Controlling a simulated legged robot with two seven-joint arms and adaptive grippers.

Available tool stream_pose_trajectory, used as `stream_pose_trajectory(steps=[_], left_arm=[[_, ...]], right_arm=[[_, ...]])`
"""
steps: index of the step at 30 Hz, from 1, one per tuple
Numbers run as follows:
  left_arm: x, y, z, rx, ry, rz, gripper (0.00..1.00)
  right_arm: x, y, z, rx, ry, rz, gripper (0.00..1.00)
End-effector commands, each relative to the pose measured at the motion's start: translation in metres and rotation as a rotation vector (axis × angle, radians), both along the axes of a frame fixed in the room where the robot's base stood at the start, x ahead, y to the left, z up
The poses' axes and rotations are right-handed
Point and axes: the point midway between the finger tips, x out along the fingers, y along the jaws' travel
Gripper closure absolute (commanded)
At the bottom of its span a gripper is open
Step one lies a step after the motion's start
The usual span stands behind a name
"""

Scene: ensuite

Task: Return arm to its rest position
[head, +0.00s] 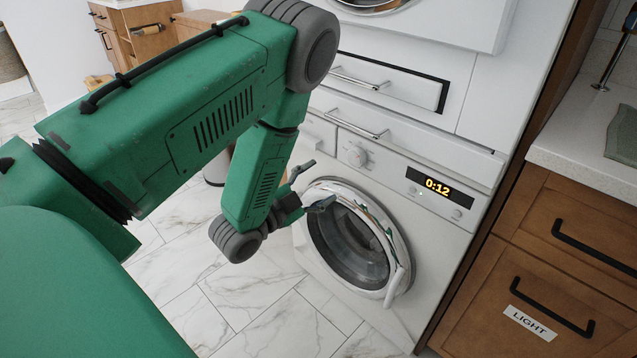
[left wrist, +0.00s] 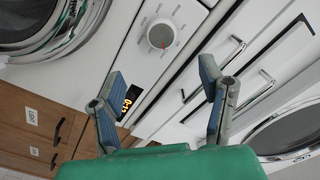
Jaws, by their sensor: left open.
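My left arm (head: 200,110) is green and reaches across the head view from the left, bent down at the elbow. My left gripper (head: 318,186) is in front of the white washing machine (head: 440,226), near the upper left of its round door (head: 350,245). The left gripper also shows in the left wrist view (left wrist: 165,90), its two fingers spread apart with nothing between them. The control dial (left wrist: 161,34) lies beyond the fingers in the wrist view. The door looks closed. My right gripper is not in view.
The washer's display (head: 437,187) reads 0:12. Wooden cabinets (head: 540,290) with black handles stand at the right, one drawer labelled LIGHT. White drawers with bar handles (head: 358,124) are above the washer. Marble floor (head: 250,300) is clear at the lower left of the washer.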

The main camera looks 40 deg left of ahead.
Motion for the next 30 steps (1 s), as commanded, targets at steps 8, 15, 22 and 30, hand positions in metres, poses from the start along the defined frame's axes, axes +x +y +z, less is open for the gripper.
stream_pose_trajectory(steps=[8,15,22,30], left_arm=[[0.0,0.0,0.0,0.0,0.0,0.0,0.37],[-0.001,-0.002,-0.003,-0.011,0.024,0.004,0.37],[-0.041,-0.029,-0.067,-0.208,0.459,0.105,0.37],[-0.193,-0.079,-0.135,-0.47,1.184,0.427,0.37]], right_arm=[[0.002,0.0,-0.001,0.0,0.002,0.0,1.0],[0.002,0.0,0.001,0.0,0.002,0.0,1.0],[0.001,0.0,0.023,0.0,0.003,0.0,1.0],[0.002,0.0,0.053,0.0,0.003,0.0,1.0]])
